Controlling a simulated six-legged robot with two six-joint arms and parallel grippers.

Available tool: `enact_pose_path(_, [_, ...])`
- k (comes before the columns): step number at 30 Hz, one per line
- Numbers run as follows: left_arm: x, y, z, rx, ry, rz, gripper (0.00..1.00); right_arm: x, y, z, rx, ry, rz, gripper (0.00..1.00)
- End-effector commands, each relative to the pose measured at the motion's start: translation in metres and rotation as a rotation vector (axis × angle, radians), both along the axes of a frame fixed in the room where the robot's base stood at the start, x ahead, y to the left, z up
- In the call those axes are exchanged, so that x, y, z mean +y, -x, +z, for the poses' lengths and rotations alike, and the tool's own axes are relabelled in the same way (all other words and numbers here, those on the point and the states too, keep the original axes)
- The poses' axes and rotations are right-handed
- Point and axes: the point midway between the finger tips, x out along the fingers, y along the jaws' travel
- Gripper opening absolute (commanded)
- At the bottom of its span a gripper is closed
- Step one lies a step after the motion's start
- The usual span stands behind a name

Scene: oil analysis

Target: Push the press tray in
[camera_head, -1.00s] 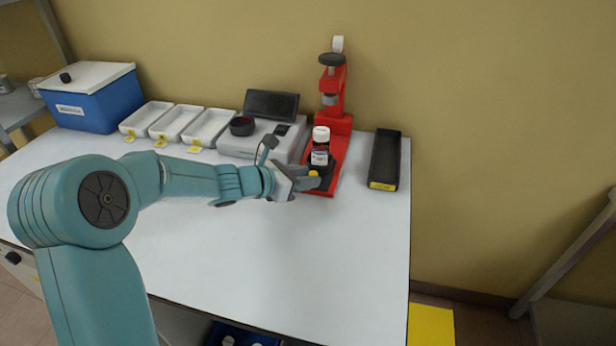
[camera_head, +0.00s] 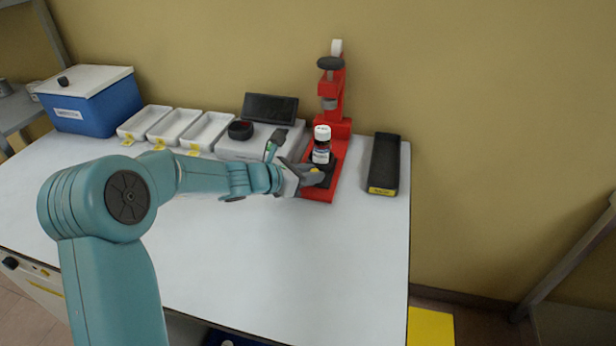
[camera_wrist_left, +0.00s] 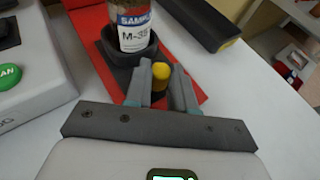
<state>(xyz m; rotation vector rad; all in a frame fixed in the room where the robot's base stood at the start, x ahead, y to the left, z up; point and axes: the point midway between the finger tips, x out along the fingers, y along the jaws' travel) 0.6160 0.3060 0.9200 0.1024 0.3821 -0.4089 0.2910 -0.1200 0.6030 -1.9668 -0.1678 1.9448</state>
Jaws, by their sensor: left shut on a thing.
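The red press (camera_head: 343,128) stands at the back right of the table. Its black tray (camera_head: 328,166) sits on the red base and holds an upright sample bottle (camera_head: 321,146) with a white cap; the tray also shows in the left wrist view (camera_wrist_left: 112,66). The bottle's label (camera_wrist_left: 133,30) reads "SAMPLE" there. The tray's yellow knob (camera_wrist_left: 161,74) is between the fingertips of my left gripper (camera_wrist_left: 163,80). The left gripper (camera_head: 312,177) is shut on this knob at the front of the tray. My right gripper is not in view.
A grey analyser (camera_head: 248,146) with a dark screen stands left of the press. White trays (camera_head: 172,126) and a blue box (camera_head: 95,105) are farther left. A long black tray (camera_head: 384,165) lies right of the press. The table's front is clear.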

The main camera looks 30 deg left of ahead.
Motion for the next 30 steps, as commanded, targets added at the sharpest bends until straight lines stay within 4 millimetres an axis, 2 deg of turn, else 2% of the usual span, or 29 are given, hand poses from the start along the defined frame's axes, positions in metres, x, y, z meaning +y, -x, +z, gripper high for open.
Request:
enact_pose_path(4, [0.005, -0.022, 0.004, 0.000, -0.002, -0.001, 0.00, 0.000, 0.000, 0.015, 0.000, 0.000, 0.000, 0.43])
enact_pose_path(8, [0.009, -0.035, 0.002, 0.000, -0.002, -0.001, 0.00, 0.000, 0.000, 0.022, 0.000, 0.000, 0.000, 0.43])
enact_pose_path(20, [0.010, -0.038, -0.001, 0.001, -0.003, -0.001, 0.00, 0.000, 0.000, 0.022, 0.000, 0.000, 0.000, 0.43])
enact_pose_path(21, [0.010, -0.038, -0.001, 0.001, -0.003, -0.001, 0.35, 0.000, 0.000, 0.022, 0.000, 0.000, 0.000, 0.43])
enact_pose_path(30, [0.010, -0.038, 0.000, 0.001, -0.001, 0.000, 0.35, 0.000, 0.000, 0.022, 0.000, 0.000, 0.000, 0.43])
